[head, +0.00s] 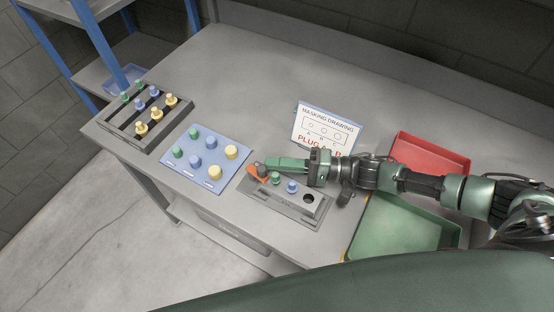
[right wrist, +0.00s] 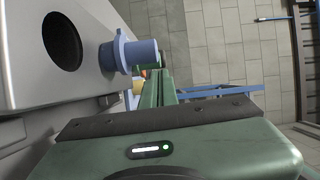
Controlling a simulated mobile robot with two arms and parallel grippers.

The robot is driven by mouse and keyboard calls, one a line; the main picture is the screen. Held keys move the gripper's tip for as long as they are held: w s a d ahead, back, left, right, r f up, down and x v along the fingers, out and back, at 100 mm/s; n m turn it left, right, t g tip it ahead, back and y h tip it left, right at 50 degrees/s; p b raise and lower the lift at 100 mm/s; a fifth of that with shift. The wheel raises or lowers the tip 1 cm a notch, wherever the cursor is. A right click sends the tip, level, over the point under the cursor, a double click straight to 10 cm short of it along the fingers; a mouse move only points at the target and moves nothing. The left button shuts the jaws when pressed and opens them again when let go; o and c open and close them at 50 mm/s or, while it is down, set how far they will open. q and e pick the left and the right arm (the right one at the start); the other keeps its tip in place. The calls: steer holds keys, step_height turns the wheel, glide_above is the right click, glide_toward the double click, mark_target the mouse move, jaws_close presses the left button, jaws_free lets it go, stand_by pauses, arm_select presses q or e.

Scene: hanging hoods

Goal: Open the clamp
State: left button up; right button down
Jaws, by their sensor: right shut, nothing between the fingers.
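The clamp's orange handle (head: 258,173) shows at the left end of a grey fixture block (head: 284,203) on the table. The block holds a green plug (head: 276,177) and a blue plug (head: 292,186), with an open dark hole (head: 308,198) at its right end. My right gripper (head: 268,164) is shut and empty, its green fingers pointing left with the tips close beside the orange handle. I cannot tell whether they touch. In the right wrist view the shut fingers (right wrist: 158,78) lie beside the blue plug (right wrist: 135,55) and block. The clamp is not clearly visible there.
A blue board (head: 206,178) with several plugs lies left of the fixture, and a grey rack (head: 148,138) of plugs beyond it. A masking drawing sign (head: 325,122) stands behind. A red tray (head: 430,155) and a green tray (head: 405,232) lie right.

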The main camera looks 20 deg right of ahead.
steer(key=b+v, duration=0.2)
steer(key=v, duration=0.5)
steer(key=shift+f, duration=0.15)
steer(key=shift+s+d, duration=0.2)
steer(key=shift+d, duration=0.15)
